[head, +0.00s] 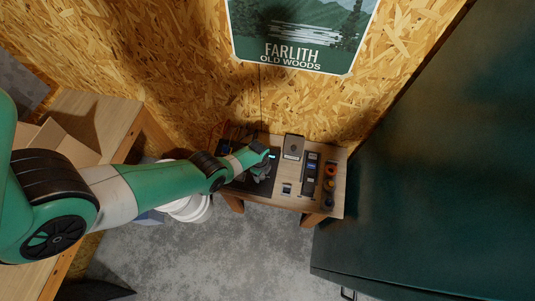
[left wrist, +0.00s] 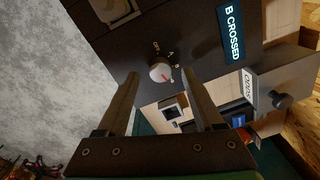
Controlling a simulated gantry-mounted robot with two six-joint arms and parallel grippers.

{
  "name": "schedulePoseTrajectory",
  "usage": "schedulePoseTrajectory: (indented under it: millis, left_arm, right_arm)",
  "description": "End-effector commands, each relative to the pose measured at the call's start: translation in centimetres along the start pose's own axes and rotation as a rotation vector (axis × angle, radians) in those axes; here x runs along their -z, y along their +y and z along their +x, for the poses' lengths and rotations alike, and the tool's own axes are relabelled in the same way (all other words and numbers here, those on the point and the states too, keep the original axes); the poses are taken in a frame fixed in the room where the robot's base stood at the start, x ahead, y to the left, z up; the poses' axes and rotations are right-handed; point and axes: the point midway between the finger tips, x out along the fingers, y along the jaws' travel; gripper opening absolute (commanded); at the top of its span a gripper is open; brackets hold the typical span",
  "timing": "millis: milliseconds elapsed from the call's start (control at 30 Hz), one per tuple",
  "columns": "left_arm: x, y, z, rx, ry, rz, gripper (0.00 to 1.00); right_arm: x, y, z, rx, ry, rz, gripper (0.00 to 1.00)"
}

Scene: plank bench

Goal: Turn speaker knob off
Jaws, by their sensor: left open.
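A small round grey-white knob (left wrist: 161,72) with a red pointer mark sits on a dark panel (left wrist: 205,40) in the left wrist view. Markings OFF, A and B stand around it, and the red mark faces the B side. My left gripper (left wrist: 160,80) is open, its fingertips on either side of the knob; I cannot tell whether they touch it. In the head view my left gripper (head: 262,171) is over the black panel (head: 240,184) on the small bench, hiding the knob. My right gripper is not in view.
The small wooden bench (head: 335,205) also holds a grey box (head: 293,147), a dark device (head: 311,174), and orange and dark round items (head: 329,185) at the right. A label (left wrist: 232,32) on the panel reads "B CROSSED". A dark green cabinet (head: 430,160) stands close at right.

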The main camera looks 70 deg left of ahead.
Motion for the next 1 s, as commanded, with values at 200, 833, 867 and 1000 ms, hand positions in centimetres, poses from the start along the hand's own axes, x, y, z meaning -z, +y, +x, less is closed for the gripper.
schedulePoseTrajectory:
  millis: [200, 833, 867, 1000]
  left_arm:
    - [-0.11, 0.07, 2.12, 0.000, 0.000, -0.002, 0.69]
    - [-0.09, 0.07, 1.98, 0.000, 0.000, -0.002, 0.04]
    - [-0.09, 0.07, 1.99, 0.000, 0.000, -0.002, 0.00]
    - [-0.08, 0.06, 1.99, 0.000, 0.000, -0.002, 0.00]
  right_arm:
    - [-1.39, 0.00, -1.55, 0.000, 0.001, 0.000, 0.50]
    - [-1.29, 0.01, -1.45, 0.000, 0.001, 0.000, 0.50]
    - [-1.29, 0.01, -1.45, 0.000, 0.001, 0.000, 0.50]
    - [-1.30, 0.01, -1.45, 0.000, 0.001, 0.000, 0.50]
